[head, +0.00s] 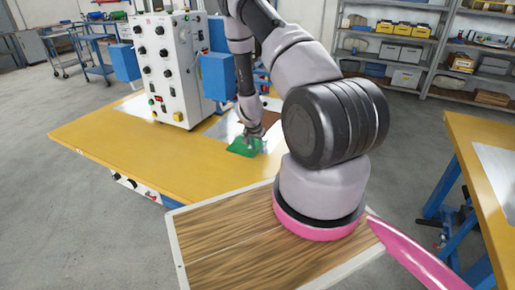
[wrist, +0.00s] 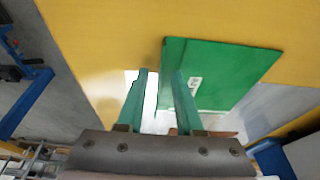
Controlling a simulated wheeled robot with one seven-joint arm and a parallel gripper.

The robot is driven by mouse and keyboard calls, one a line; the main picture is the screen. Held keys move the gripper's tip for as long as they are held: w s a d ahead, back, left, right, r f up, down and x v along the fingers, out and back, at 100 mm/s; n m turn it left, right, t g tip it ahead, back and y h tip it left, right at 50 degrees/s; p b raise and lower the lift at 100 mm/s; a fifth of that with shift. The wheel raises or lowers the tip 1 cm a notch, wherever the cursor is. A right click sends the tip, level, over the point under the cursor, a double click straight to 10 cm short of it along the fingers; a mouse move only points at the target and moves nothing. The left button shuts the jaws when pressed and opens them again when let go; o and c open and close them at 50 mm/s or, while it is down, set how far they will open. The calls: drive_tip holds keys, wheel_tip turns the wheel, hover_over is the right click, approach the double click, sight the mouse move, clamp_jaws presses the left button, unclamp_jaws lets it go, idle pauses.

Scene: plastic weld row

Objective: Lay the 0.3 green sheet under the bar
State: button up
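The green sheet (head: 243,148) lies on the yellow table, below my gripper (head: 253,134) in the head view. In the wrist view the sheet (wrist: 225,65) fills the upper right and carries a small white label that is too small to read. My gripper (wrist: 159,75) shows two greenish fingers with a clear gap between them and nothing seen in it. The right finger overlaps the sheet's left edge in the picture; I cannot tell whether they touch. I cannot make out the bar; my arm hides part of the machine area.
A white control cabinet (head: 175,65) with black knobs and blue boxes (head: 218,76) stands at the back of the yellow table (head: 120,140). A pale metal plate (head: 222,129) and a brown patch (head: 272,117) lie near the sheet. Another yellow table (head: 470,135) stands at right.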

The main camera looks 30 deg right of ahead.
drive_tip(key=s+a+r+n+t+y, duration=0.15)
drive_tip(key=a+r, duration=0.25)
drive_tip(key=r, duration=0.9)
drive_tip(key=s+a+r+y, duration=0.15)
drive_tip(key=a+r, duration=0.25)
drive_tip(key=r, duration=0.8)
drive_tip(key=s+a+r+n+t+y, duration=0.1)
drive_tip(key=s+a+r, duration=0.25)
drive_tip(key=r, duration=0.95)
drive_tip(key=s+a+r+n+t, duration=0.1)
drive_tip(key=s+a+r+n, duration=0.1)
drive_tip(key=s+r, duration=0.6)
drive_tip(key=s+a+r+n+t, duration=0.1)
drive_tip(key=s+a+r, duration=0.1)
drive_tip(key=s+r, duration=0.7)
drive_tip(key=s, duration=0.3)
drive_tip(key=shift+s+n+t+y, duration=0.3)
drive_tip(key=shift+n+t, duration=0.05)
drive_tip(key=shift+o, duration=0.6)
